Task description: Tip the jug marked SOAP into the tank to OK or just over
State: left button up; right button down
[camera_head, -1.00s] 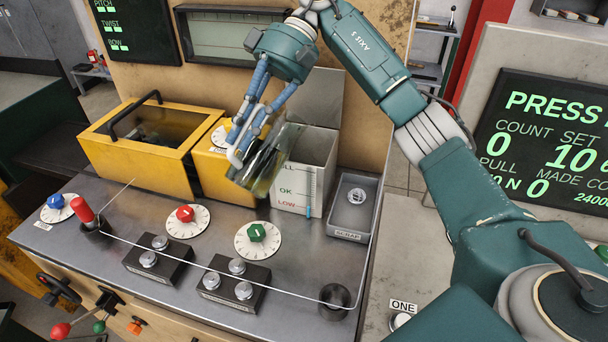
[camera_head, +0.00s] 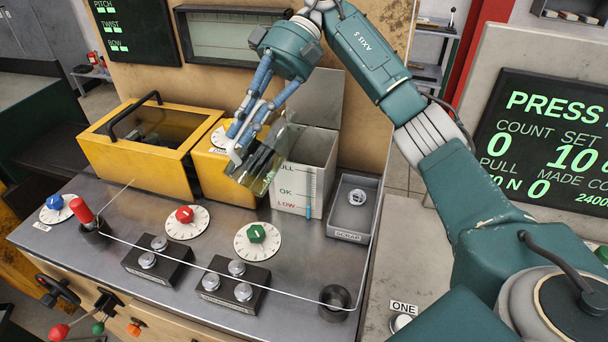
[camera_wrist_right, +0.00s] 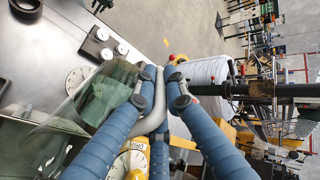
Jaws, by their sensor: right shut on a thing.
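The clear jug (camera_head: 262,168) is tilted, its upper end leaning right toward the tank. The jug also shows in the right wrist view (camera_wrist_right: 108,92), left of the fingers. The tank (camera_head: 296,200) is a pale open box with FULL, OK and LOW marks on its front. The jug overlaps its left edge in the picture. I cannot make out the tank's level or any stream. My left gripper is out of view.
A yellow box (camera_head: 135,160) with a dark window and handle stands left of the jug. A grey scrap tray (camera_head: 347,234) is right of the tank. Dials and button blocks (camera_head: 234,284) sit in front, with a thin wire across the panel.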

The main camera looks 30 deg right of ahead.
jog(key=shift+r, duration=0.2)
dwell(0.3)
jog(key=shift+d+r+y, duration=0.15)
jog(key=shift+r+y, duration=0.1)
jog(key=shift+y, duration=0.05)
jog(key=shift+r, duration=0.1)
dwell(0.4)
jog(key=shift+w+d+r+y, duration=0.1)
jog(key=shift+d+r+y, duration=0.15)
jog(key=shift+y, duration=0.05)
dwell(0.6)
jog(key=shift+w+d+r+g+y+p, duration=0.1)
jog(key=shift+d+r+g+y+p, duration=0.1)
jog(key=shift+r+g+y+p, duration=0.2)
dwell(0.4)
